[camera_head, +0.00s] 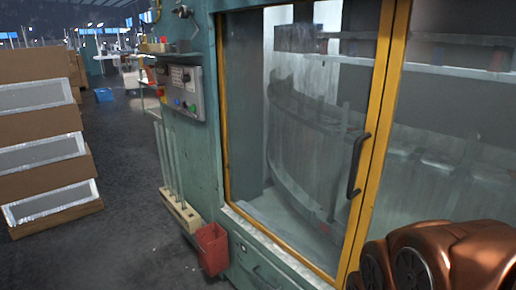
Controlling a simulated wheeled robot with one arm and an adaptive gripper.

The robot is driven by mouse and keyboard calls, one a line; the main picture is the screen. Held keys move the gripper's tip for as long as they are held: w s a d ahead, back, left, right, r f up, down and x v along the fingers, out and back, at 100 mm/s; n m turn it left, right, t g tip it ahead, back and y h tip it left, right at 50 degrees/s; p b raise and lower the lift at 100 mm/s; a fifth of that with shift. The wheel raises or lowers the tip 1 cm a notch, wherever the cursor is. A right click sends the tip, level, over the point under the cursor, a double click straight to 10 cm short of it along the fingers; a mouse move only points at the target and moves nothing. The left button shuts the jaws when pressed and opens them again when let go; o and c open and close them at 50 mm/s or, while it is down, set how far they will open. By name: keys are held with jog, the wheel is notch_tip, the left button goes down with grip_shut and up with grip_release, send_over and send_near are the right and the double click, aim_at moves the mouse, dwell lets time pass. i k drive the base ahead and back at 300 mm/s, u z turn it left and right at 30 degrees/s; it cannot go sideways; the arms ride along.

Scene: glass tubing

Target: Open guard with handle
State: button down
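The guard (290,110) is a large clear panel in a yellow frame on the front of a green machine. It looks shut. Its handle (357,165) is a dark vertical bar on the yellow upright at the panel's right side. A copper-coloured part of my arm shows at the bottom right, below and to the right of the handle and apart from it in the picture. My gripper's fingers are not in view.
A control panel (181,90) with buttons is on the machine's left side. Below it, glass tubes stand in a wooden rack (180,210) beside a red bin (212,248). Stacked brown boxes (45,125) stand at the left. Dark floor (125,190) lies clear between boxes and machine.

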aim_at(389, 8)
jog(key=u, duration=1.75)
jog(key=k, duration=0.55)
